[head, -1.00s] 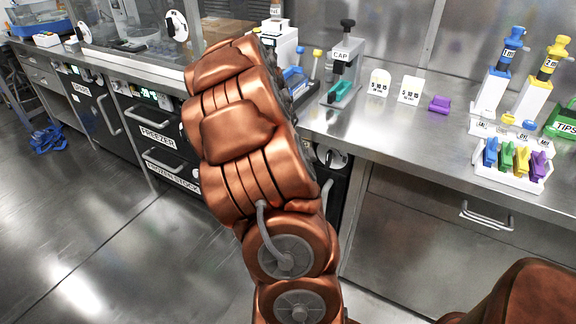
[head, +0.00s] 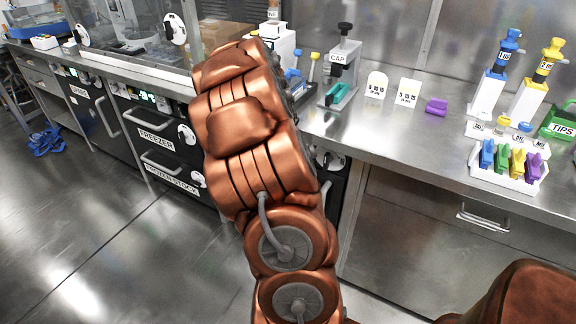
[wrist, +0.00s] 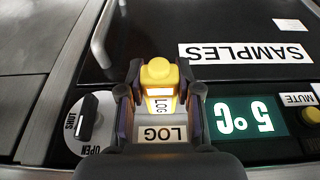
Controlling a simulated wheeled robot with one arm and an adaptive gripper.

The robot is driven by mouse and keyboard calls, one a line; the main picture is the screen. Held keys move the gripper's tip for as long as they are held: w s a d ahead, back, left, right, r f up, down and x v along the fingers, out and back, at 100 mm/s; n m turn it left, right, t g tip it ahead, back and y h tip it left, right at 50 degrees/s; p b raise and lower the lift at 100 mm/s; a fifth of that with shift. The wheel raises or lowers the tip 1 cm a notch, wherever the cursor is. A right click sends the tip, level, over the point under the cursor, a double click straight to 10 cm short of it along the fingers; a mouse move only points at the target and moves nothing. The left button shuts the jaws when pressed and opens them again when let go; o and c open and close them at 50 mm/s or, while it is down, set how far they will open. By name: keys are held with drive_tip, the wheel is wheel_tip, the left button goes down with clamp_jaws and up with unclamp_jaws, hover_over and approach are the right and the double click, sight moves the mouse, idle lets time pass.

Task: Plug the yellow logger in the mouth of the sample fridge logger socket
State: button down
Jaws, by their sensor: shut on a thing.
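My gripper (wrist: 160,92) is shut on the yellow logger (wrist: 160,72) in the wrist view, with a dark finger on each side. The logger has a yellow rounded head and a white label marked LOG. Close to it, towards the bottom of the picture, is a white plate marked LOG (wrist: 160,133), between the fingers. The sample fridge front (wrist: 150,30) carries an upside-down SAMPLES label. The socket mouth is hidden, so I cannot tell whether the logger is in it. In the head view my arm hides the gripper and logger.
A lock knob (wrist: 88,122) is left of the gripper, and a lit 5°C display (wrist: 243,118) and mute button (wrist: 310,114) are right. In the head view, the steel bench (head: 400,135) holds a capper (head: 342,70), a purple block (head: 436,107) and a clip rack (head: 505,178).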

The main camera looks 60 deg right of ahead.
drive_tip(key=c, duration=0.7)
unclamp_jaws()
drive_tip(key=v, duration=1.2)
